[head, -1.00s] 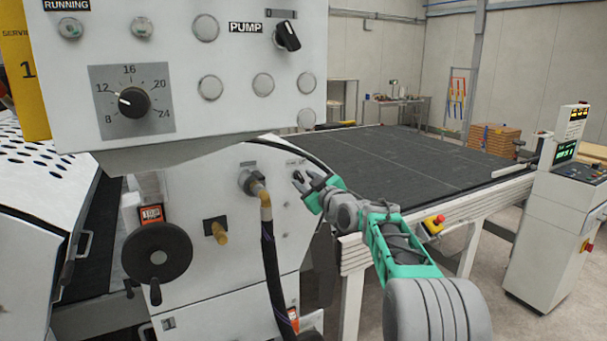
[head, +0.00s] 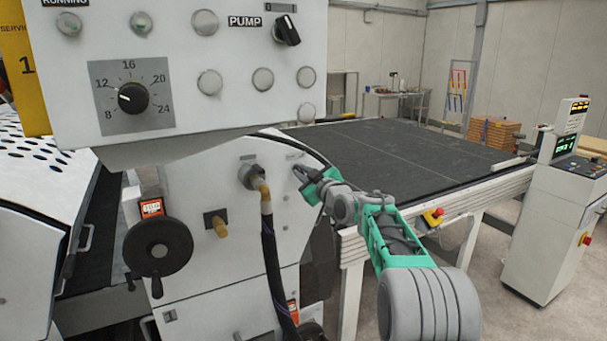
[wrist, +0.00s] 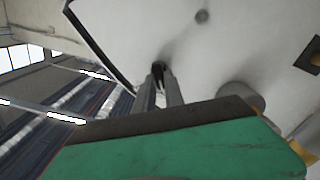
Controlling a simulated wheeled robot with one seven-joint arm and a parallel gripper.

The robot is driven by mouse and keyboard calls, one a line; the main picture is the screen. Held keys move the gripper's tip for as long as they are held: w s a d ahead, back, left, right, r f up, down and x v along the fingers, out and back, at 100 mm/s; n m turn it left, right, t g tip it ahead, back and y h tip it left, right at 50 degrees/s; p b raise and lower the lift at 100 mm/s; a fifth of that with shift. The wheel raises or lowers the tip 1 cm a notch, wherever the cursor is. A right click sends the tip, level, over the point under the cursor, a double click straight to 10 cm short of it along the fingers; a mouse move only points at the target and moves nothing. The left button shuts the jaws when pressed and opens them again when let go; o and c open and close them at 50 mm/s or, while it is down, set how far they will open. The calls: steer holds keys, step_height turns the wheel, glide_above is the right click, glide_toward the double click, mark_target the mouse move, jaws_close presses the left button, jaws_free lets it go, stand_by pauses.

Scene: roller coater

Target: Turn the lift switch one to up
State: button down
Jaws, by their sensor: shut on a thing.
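The lift switch is a small dark knob on the white front panel of the machine (head: 195,190), below the overhanging control box. In the wrist view the dark switch (wrist: 158,69) sits between the two fingertips. My gripper (head: 301,172) is at the panel's upper right, with its fingers shut on the switch. My gripper also shows in the wrist view (wrist: 161,82). In the head view the fingers mostly hide the switch, and its angle cannot be read. A small label (head: 294,155) is just above it, too small to read.
A hose fitting (head: 250,176) with a hanging black hose is left of my gripper. A black handwheel (head: 158,248) is farther left. The control box (head: 190,70) overhangs the panel. A dark conveyor bed (head: 400,150) lies behind my arm, and a console (head: 565,200) stands at right.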

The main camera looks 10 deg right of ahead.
steer(key=shift+f+m+b, duration=0.1)
steer(key=shift+m+b, duration=0.2)
steer(key=shift+b, duration=0.1)
steer(key=m+b, duration=0.3)
steer(key=m, duration=0.5)
steer(key=shift+d+b, duration=0.15)
steer(key=shift+b, duration=0.25)
steer(key=shift+w+d+m, duration=0.1)
steer(key=shift+m, duration=1.6)
steer(key=c, duration=1.4)
jaws_free()
steer(key=shift+c, duration=0.2)
